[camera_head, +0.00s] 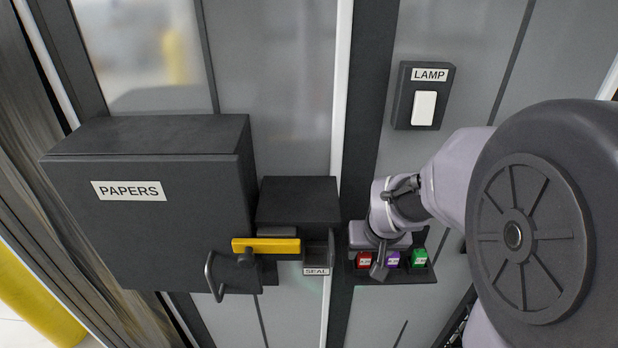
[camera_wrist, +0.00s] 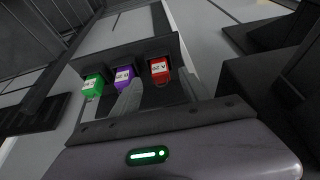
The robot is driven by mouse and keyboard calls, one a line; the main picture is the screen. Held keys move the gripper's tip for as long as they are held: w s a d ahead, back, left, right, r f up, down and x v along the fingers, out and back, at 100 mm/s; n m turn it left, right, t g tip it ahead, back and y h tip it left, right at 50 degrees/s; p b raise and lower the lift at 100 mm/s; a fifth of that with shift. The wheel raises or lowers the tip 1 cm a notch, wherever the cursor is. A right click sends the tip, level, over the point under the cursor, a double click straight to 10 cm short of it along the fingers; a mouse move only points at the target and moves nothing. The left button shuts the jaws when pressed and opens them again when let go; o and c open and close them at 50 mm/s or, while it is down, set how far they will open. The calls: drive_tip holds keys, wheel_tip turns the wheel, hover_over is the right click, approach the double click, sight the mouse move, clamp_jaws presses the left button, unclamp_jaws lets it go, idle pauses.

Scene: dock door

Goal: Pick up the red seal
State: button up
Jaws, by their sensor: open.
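The red seal (camera_head: 363,260) sits at the left end of a dark rack (camera_head: 433,273) on the door, beside a purple seal (camera_head: 391,259) and a green seal (camera_head: 419,257). In the wrist view the red seal (camera_wrist: 159,71) is the rightmost of the three, upright in the rack with a white label. My gripper (camera_head: 371,262) is at the rack, open and empty. In the wrist view its fingers (camera_wrist: 160,92) reach toward the red seal, one to each side; I cannot tell whether they touch it. A finger partly hides the red seal in the head view.
Left of the rack is a dark box labelled SEAL (camera_head: 297,195) with a yellow bar (camera_head: 266,246) across its front. A large PAPERS box (camera_head: 140,215) with a handle is further left. A LAMP switch (camera_head: 424,100) is above right. The purple seal is close to one finger.

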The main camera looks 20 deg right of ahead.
sight(366, 255)
drive_tip(key=x, duration=0.3)
drive_tip(key=shift+w+f+b, duration=0.15)
drive_tip(key=shift+f+b, duration=0.1)
drive_tip(key=shift+b, duration=0.15)
drive_tip(key=shift+r, duration=0.1)
drive_tip(key=shift+c, duration=0.2)
clamp_jaws()
